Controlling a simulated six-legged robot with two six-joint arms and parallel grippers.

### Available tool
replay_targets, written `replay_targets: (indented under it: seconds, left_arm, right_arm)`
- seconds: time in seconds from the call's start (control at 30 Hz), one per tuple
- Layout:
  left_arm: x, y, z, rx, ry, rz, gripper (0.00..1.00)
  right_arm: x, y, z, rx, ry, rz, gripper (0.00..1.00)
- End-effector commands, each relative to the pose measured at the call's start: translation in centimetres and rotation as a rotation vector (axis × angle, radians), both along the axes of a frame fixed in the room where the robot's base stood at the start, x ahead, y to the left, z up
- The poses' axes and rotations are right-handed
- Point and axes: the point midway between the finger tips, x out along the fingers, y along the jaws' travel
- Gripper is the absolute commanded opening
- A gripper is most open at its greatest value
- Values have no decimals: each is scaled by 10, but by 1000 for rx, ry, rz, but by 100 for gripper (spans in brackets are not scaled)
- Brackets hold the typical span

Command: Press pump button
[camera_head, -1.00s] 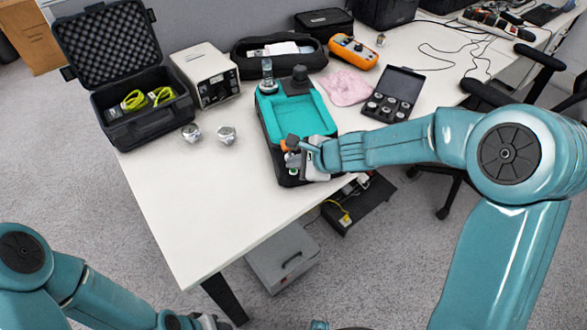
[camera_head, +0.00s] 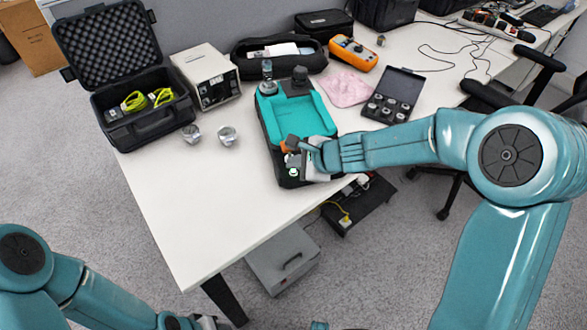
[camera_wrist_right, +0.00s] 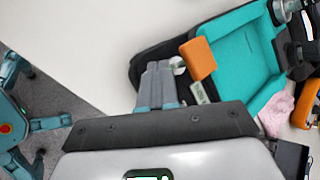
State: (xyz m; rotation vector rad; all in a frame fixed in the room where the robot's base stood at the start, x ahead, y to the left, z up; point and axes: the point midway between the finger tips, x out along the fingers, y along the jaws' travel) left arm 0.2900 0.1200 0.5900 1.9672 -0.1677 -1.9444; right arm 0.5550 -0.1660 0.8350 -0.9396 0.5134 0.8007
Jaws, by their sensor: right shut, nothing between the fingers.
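The pump unit is a black device with a teal tray (camera_head: 300,116) on the white table, its front end near the table edge. It also shows in the wrist view (camera_wrist_right: 245,60). An orange part (camera_wrist_right: 198,58) and a small display (camera_wrist_right: 198,92) sit at its front end. A round silvery button-like part (camera_wrist_right: 178,65) shows beside the orange part. My right gripper (camera_head: 296,147) is shut and empty over this front end; its fingertips (camera_wrist_right: 158,68) appear close to the silvery part, contact unclear. My left gripper (camera_head: 206,322) is at the bottom edge, largely cut off.
Two metal pieces (camera_head: 227,136) stand left of the unit. Behind are an open black case (camera_head: 150,128), a beige instrument (camera_head: 206,76), a black pouch (camera_head: 280,66) and an orange meter (camera_head: 353,52). A pink cloth (camera_head: 345,89) and weight case (camera_head: 393,98) lie right. The front-left table is clear.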

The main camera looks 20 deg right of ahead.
Motion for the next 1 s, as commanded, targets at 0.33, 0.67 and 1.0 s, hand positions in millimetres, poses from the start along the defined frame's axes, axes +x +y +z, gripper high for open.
replay_targets:
  seconds: [0.33, 0.67, 1.0]
  left_arm:
    - [0, 0, 32, 0, 0, 0, 43]
    - [0, 0, 58, 0, 0, 0, 43]
    - [0, 0, 56, 0, 0, 0, 43]
  right_arm:
    - [0, 0, 34, 0, -1, -1, 0]
    - [0, 0, 62, 0, 0, 0, 0]
    - [0, 0, 60, 0, 0, 0, 0]
